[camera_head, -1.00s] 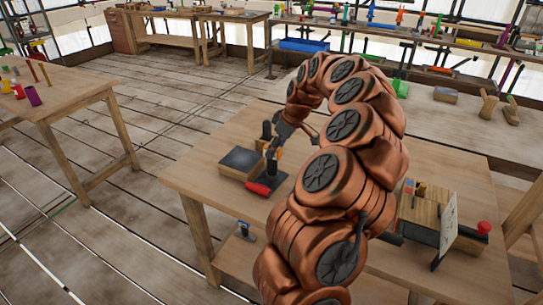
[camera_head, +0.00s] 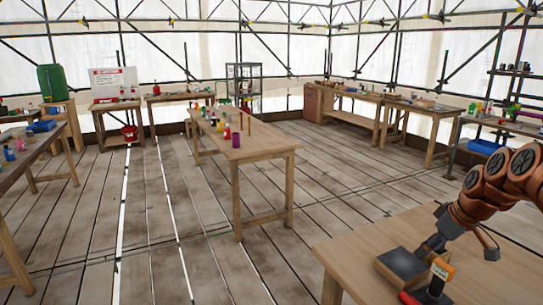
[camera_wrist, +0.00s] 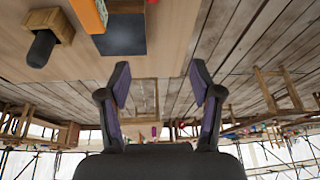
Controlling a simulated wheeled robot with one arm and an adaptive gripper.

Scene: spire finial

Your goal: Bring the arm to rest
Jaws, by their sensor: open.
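My copper-coloured arm enters the head view from the right edge and bends down over the near wooden table (camera_head: 350,250). My gripper is dark and stands close to a dark grey slab on a wooden base (camera_head: 400,266) at that table's left part. In the wrist view my gripper (camera_wrist: 160,82) has its two fingers spread apart, with nothing between them. The dark slab (camera_wrist: 122,36) lies beyond the fingers, at the upper left of that view. Whether the gripper touches anything in the head view is hard to tell.
An orange-and-black upright item (camera_head: 440,275) and a red piece (camera_head: 408,298) are beside the slab. A wooden block with a black handle (camera_wrist: 45,35) shows in the wrist view. A long table (camera_head: 260,146) with small coloured items stands mid-room. Plank floor between tables is clear.

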